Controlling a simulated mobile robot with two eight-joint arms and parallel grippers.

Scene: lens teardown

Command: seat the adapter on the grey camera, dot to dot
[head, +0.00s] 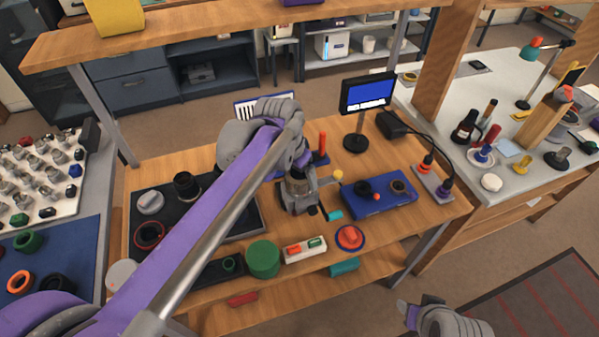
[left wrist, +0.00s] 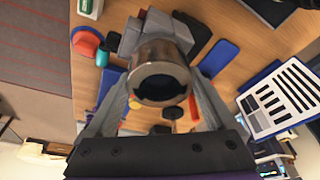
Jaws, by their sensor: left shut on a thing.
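The grey camera (head: 299,195) stands on the wooden workbench in the middle of the head view, partly covered by my left gripper (head: 300,168). In the left wrist view my left gripper (left wrist: 160,100) has one finger on each side of a bronze ring-shaped adapter (left wrist: 160,52) with a dark bore and is shut on it. The grey camera body (left wrist: 131,36) shows just behind the adapter. I cannot tell whether the two touch. No alignment dots can be made out. My right gripper (head: 418,307) is low at the right, away from the bench; its jaw state is unclear.
A dark tray (head: 240,225) with round parts lies left of the camera. A blue tray (head: 380,205) with parts, a red button (head: 349,237) and a green cylinder (head: 263,259) stand nearby. A small monitor (head: 368,93) stands behind, to the right.

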